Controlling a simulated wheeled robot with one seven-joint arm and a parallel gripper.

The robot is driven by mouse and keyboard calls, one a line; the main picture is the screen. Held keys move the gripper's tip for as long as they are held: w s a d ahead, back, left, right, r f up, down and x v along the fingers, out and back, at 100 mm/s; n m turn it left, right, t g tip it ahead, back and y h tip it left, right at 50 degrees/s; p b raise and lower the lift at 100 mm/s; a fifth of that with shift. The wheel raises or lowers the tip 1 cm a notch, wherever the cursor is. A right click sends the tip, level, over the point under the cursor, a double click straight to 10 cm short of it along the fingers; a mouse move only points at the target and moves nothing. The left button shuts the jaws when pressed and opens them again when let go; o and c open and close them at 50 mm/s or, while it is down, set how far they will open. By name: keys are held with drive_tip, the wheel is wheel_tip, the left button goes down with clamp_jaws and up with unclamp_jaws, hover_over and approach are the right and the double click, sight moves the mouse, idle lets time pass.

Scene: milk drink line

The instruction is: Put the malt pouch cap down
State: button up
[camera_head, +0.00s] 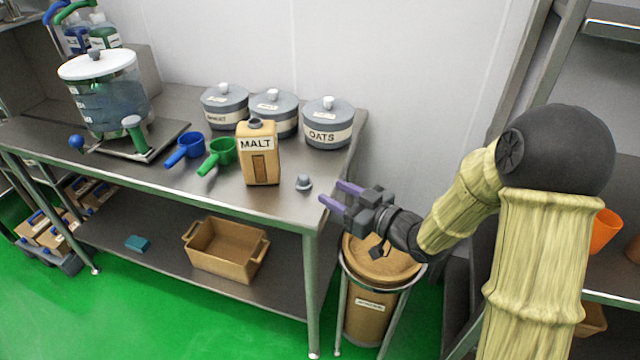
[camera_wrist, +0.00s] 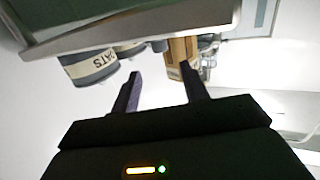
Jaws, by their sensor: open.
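The malt pouch (camera_head: 260,155) stands upright near the front edge of the steel table. In the wrist view it is a tan block (camera_wrist: 180,52) beyond the fingers. The small grey cap (camera_head: 304,183) rests on the table to the right of the pouch. In the wrist view a small dark shape that may be the cap (camera_wrist: 159,46) shows at the table edge. My gripper (camera_head: 335,194) is open and empty, to the right of the cap and apart from it, by the table's right end. A dark fitting shows on top of the pouch.
Lidded grey canisters, one marked OATS (camera_head: 328,124), stand behind the pouch. Blue (camera_head: 187,148) and green (camera_head: 220,155) scoops lie left of it. A glass dispenser (camera_head: 107,95) stands at the far left. A lidded brown bin (camera_head: 376,262) stands below my gripper.

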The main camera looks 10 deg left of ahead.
drive_tip(key=shift+v, duration=1)
drive_tip(key=shift+s, duration=0.1)
drive_tip(key=d+f+m+h, duration=0.3)
drive_tip(key=d+h, duration=0.3)
drive_tip(key=d, duration=0.2)
drive_tip(key=d+f+m+h, duration=0.2)
drive_tip(key=d+m+h, duration=0.2)
drive_tip(key=d+h, duration=0.3)
drive_tip(key=s+d+f+m+g+h, duration=0.1)
drive_tip(key=s+d+m+g, duration=0.1)
drive_tip(key=s+d, duration=0.2)
drive_tip(key=s+d+f+m+g+h, duration=0.1)
drive_tip(key=s+d+m+g, duration=0.2)
drive_tip(key=s, duration=0.7)
drive_tip(key=shift+s+d+g, duration=0.25)
drive_tip(key=shift+d+g, duration=0.05)
drive_tip(key=shift+d, duration=0.05)
